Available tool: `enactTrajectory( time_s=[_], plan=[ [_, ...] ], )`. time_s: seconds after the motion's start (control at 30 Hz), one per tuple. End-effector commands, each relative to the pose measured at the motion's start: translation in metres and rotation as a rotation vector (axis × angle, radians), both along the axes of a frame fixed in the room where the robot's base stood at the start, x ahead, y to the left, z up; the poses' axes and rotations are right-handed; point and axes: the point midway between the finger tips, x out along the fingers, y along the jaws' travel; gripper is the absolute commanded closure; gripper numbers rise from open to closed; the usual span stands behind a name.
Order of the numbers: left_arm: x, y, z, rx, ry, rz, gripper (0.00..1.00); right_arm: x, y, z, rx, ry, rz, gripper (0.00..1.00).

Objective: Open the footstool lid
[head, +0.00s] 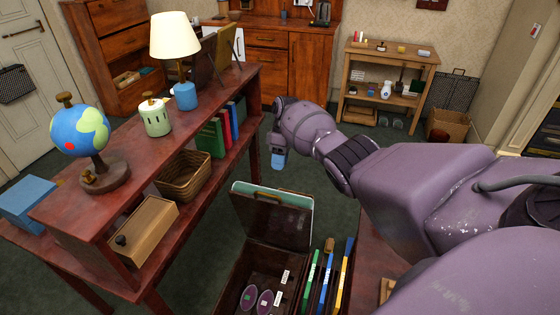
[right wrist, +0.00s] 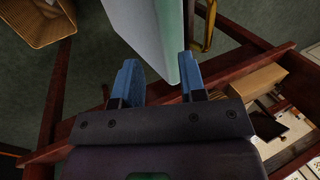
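The footstool (head: 235,285) is a dark brown box at the bottom centre of the head view, open at the top. Its lid (head: 270,222) stands raised at the far side, leaning back, with a pale teal cushion along its edge. Purple slippers and white labels show inside. My right gripper (head: 278,160) is beyond and above the lid, fingers down. In the right wrist view, its blue fingers (right wrist: 160,78) are apart, and the teal-edged lid (right wrist: 150,35) extends toward the gap between them. I cannot tell whether they touch. My left gripper is not in view.
A reddish wooden shelf unit (head: 95,215) with a globe, lamp, wicker basket (head: 183,175) and books stands left. Upright colourful items (head: 327,275) stand in a rack right of the footstool. Green carpet (head: 210,225) is clear between the shelf and the lid.

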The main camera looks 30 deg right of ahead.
Motion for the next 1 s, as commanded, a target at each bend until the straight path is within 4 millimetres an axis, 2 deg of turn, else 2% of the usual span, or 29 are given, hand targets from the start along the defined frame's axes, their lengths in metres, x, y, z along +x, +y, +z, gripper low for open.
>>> enactTrajectory(
  time_s=[0.27,0.43,0.7,1.0],
  plan=[
    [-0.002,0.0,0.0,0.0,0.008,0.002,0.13,0.0,0.0,0.0,0.0,0.0,0.0,0.62],
    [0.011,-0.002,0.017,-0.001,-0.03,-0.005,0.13,0.008,-0.009,0.03,-0.001,-0.005,0.0,0.62],
    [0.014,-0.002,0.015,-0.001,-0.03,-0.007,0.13,0.019,-0.024,0.075,0.0,-0.003,-0.001,0.62],
    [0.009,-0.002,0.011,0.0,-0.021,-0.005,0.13,0.024,-0.031,0.099,0.0,0.0,-0.001,0.62]
  ],
)
